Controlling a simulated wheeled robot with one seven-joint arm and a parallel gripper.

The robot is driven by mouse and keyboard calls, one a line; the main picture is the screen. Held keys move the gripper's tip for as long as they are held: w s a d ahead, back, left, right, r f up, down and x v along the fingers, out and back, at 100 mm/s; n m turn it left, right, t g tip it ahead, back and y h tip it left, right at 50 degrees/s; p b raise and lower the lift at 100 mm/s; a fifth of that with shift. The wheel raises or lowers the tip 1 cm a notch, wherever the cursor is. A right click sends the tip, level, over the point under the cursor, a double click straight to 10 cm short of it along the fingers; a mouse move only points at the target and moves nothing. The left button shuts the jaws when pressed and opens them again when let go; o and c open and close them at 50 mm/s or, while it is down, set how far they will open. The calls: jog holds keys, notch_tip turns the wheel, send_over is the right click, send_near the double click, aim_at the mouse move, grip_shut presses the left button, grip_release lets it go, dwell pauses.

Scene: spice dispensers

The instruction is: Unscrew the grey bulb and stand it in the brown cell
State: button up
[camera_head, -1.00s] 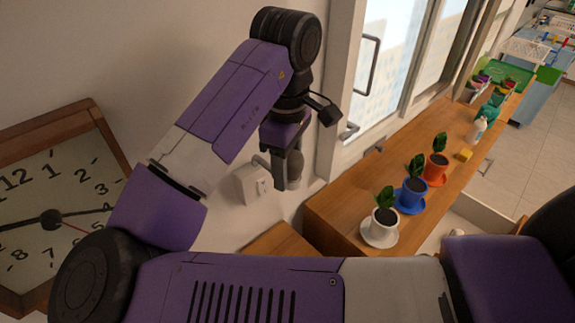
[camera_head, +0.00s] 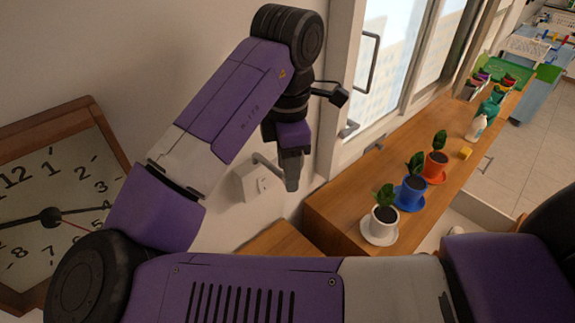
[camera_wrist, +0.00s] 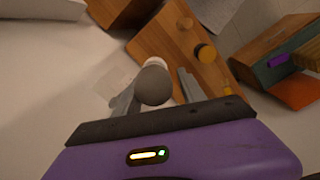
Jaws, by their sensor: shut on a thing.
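The grey bulb (camera_wrist: 153,85) is round and sits between the fingers of my gripper (camera_wrist: 157,90) in the wrist view. A pale collar shows just behind it; I cannot tell whether the bulb is still threaded in its socket. In the head view my gripper (camera_head: 291,172) points down in front of the wall fixture (camera_head: 258,180), and the bulb is hidden by the fingers. A box with coloured parts (camera_wrist: 262,38), brown, teal and orange, is at the right of the wrist view. I cannot make out which part of it is the brown cell.
A wooden board with round knobs (camera_wrist: 172,40) lies behind the bulb in the wrist view. In the head view, a long wooden counter (camera_head: 345,205) holds potted plants, including a white pot (camera_head: 384,218). A large clock (camera_head: 55,190) is at left.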

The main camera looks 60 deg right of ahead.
jog(key=shift+s+a+f+n, duration=0.1)
jog(key=shift+s+a+n, duration=0.1)
jog(key=shift+n, duration=0.4)
jog(key=shift+s+a+f+n, duration=0.1)
jog(key=shift+a+n, duration=0.1)
jog(key=shift+n, duration=0.4)
jog(key=shift+c, duration=0.4)
jog(key=shift+s+n, duration=0.1)
jog(key=shift+n, duration=0.5)
jog(key=shift+d, duration=0.1)
jog(key=shift+s+n, duration=0.15)
jog(key=shift+n, duration=0.75)
grip_shut()
jog(key=o, duration=0.6)
grip_release()
jog(key=shift+s, duration=0.1)
jog(key=c, duration=0.4)
jog(key=shift+c, duration=0.2)
